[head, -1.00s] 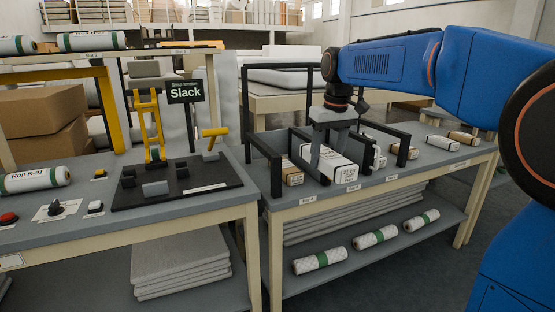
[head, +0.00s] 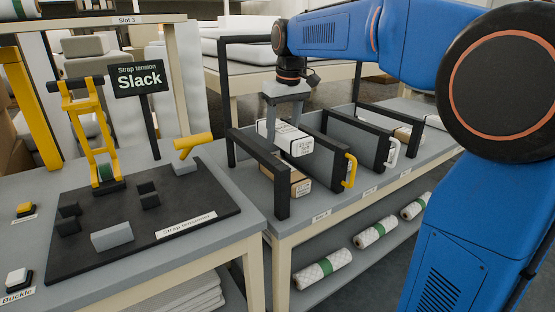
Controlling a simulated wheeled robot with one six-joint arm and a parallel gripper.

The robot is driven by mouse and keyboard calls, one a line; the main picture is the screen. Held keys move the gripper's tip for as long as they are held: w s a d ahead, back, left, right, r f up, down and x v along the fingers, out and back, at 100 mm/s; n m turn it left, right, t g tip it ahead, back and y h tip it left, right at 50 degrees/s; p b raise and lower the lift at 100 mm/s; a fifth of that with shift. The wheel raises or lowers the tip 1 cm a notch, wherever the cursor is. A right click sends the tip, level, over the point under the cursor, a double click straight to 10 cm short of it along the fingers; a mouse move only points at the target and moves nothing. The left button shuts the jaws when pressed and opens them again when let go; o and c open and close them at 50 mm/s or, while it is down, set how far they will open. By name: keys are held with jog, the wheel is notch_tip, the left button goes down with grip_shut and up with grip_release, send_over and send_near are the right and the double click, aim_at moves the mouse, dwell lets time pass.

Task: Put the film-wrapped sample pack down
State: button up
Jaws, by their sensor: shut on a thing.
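The film-wrapped sample pack is a white box (head: 287,138) with a printed label on its end. My gripper (head: 284,118) is shut on it from above, one finger on each side. The pack is between two dark dividers in the leftmost bay of the rack, behind and higher in the picture than a brown pack (head: 299,186) that also has a white label. I cannot tell whether the white pack touches the brown pack or hangs clear of it. Its underside is hidden.
Dark dividers (head: 262,165) split the table into bays, with a yellow handle (head: 350,171) and a white handle (head: 394,152). Wrapped rolls (head: 322,271) lie on the lower shelf. A strap tensioner (head: 92,140) stands on the left table beside a "Slack" sign (head: 139,78).

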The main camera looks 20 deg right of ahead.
aim_at(286, 129)
jog(key=shift+f, duration=4.25)
jog(key=shift+s+f, duration=0.1)
jog(key=shift+f, duration=0.05)
jog(key=o, duration=1.1)
jog(key=shift+c, duration=0.2)
jog(key=r, duration=0.4)
jog(key=s+r, duration=0.1)
jog(key=r, duration=0.7)
jog(key=shift+s+d, duration=0.3)
jog(key=shift+s, duration=0.1)
jog(key=s+d+f+m+t, duration=0.1)
jog(key=s+d+f, duration=0.1)
jog(key=s+f, duration=0.4)
jog(key=s+d+f+m+t, duration=0.1)
jog(key=s+f, duration=0.6)
jog(key=s, duration=0.8)
jog(key=s+d+f+m+t, duration=0.1)
jog(key=s+d+f, duration=0.2)
jog(key=s+f, duration=0.4)
jog(key=s, duration=0.3)
jog(key=shift+s+d+f+m+h, duration=0.15)
jog(key=shift+s+d+m+h, duration=0.05)
jog(key=shift+s+m+h, duration=0.1)
